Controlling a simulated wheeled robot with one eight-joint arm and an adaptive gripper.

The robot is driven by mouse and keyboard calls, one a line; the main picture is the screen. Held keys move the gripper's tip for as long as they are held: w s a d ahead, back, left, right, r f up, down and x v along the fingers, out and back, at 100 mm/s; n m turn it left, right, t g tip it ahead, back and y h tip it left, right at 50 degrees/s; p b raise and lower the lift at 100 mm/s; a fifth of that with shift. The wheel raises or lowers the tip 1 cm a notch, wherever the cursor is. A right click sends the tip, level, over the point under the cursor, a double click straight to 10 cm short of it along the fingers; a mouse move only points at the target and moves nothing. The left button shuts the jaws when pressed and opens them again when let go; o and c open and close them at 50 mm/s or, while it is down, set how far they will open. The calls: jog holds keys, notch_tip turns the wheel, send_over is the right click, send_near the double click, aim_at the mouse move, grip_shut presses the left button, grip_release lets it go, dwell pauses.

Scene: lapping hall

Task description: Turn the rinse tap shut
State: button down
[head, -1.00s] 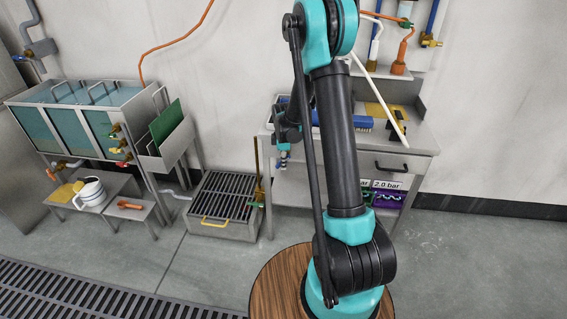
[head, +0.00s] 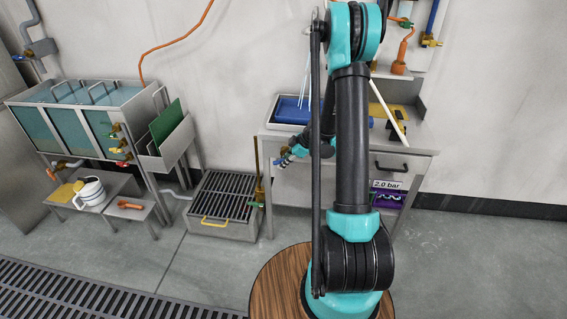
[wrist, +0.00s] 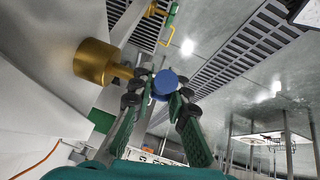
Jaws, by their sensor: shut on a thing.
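A brass tap body (wrist: 95,62) stands at the left of the wrist view, with a short brass stem leading right to a round blue knob (wrist: 165,84). My gripper (wrist: 160,90) has its fingers closed in on the blue knob, one on each side. In the head view my gripper (head: 285,159) is small, at the left front of the steel bench, with a bit of blue at its tips. The tap body is too small or hidden to make out there. Which way the knob is turned cannot be told.
The steel bench (head: 410,140) carries a blue tray (head: 292,110) and a white rod. A grated box (head: 222,196) with a yellow handle and a brass pipe (head: 258,180) stand left of it. Tanks (head: 72,125) with several coloured taps are farther left.

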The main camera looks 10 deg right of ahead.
jog(key=shift+t+y, duration=0.6)
jog(key=shift+y, duration=1.1)
jog(key=c, duration=1.5)
grip_release()
jog(key=shift+o, duration=0.2)
jog(key=v, duration=1.2)
jog(key=shift+f, duration=0.2)
